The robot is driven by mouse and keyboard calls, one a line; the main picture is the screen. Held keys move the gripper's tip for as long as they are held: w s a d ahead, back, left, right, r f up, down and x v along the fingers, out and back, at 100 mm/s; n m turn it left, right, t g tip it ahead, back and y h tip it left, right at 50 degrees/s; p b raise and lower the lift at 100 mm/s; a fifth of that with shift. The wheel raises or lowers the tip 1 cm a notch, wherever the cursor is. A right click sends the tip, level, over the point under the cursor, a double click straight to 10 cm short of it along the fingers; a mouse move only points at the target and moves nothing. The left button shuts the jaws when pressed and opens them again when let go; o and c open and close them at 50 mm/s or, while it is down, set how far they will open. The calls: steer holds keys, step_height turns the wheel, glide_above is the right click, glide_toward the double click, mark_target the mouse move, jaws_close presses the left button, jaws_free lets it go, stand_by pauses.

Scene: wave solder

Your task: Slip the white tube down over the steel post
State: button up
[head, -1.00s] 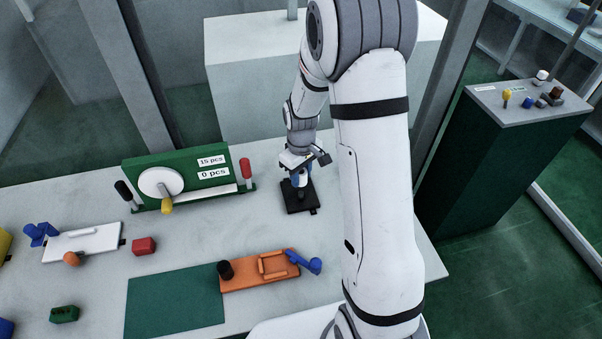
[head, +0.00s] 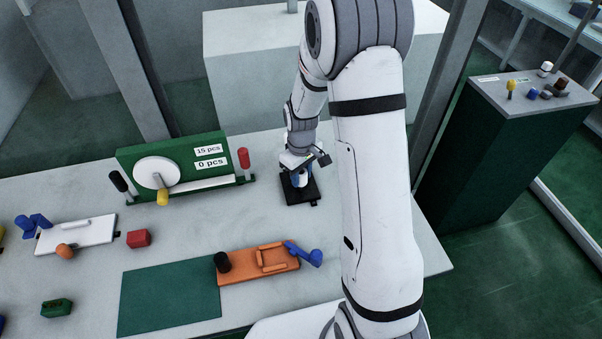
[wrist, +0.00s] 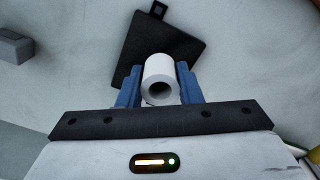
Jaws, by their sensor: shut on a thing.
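The white tube (wrist: 160,68) is between the two blue fingers of my gripper (wrist: 160,90) in the wrist view. The gripper is shut on it. The tube's open end faces the wrist camera and its bore looks dark. In the head view the tube (head: 302,181) stands about upright in my gripper (head: 299,179), low over a black square base (head: 300,199). The base (wrist: 185,50) also shows behind the tube in the wrist view. The steel post cannot be made out in either view, so I cannot tell how far the tube is around it.
A green fixture (head: 205,150) with a white disc and red and black handles stands left of the base. An orange fixture (head: 245,268) with a blue lever lies in front. A red block (head: 139,238) and a white plate (head: 85,234) are further left. The table right of the base is clear.

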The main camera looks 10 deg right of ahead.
steer(key=shift+f+b, duration=1.35)
steer(key=shift+f, duration=0.35)
stand_by(1.5)
steer(key=o, duration=1.2)
steer(key=shift+r, duration=0.1)
step_height(320, 180, up, 7)
steer(key=shift+f, duration=0.1)
steer(key=shift+r, duration=0.4)
